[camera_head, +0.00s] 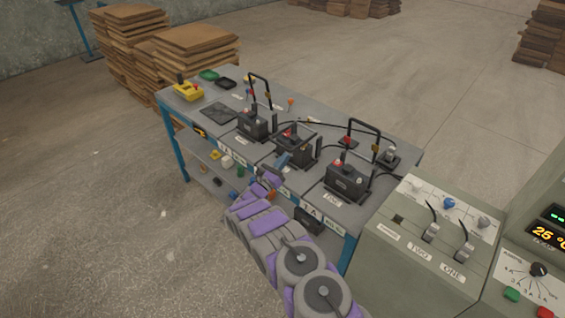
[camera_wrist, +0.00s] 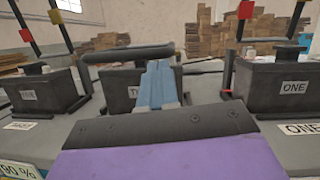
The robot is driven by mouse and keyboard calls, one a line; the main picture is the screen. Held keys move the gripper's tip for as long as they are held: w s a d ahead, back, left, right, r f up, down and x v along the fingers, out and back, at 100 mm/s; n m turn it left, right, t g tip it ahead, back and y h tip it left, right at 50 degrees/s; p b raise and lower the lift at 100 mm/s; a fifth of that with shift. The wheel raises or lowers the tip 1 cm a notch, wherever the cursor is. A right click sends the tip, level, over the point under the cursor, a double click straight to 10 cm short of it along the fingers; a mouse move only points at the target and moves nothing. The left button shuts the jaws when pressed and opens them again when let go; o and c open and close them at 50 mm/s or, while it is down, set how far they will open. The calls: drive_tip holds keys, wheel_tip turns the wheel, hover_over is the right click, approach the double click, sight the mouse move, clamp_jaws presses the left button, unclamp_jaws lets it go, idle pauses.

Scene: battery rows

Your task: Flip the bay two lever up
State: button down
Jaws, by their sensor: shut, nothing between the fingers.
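The bay two lever is a dark bar (camera_wrist: 120,54) lowered across the front of the middle black battery (camera_wrist: 122,90), whose label is partly hidden. The middle battery (camera_head: 295,149) also shows in the head view, behind my gripper. My gripper (camera_head: 284,160) is shut and empty, reaching over the table's front edge. In the wrist view, its blue fingers (camera_wrist: 158,84) point at the middle battery, their tips just below the right part of the bar. I cannot tell whether they touch it. The tips cover part of the battery.
The batteries on either side, the right one marked ONE (camera_wrist: 285,82), have upright black frames (camera_head: 362,125) with red and yellow pieces. Cables run along the grey table (camera_head: 218,112). A console (camera_head: 395,255) with TWO and ONE switches stands at right. Floor is clear at left.

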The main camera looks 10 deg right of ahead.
drive_tip(key=shift+r, duration=0.1)
drive_tip(key=shift+r+y+p, duration=0.3)
drive_tip(key=shift+r+p, duration=0.25)
drive_tip(key=shift+p, duration=0.25)
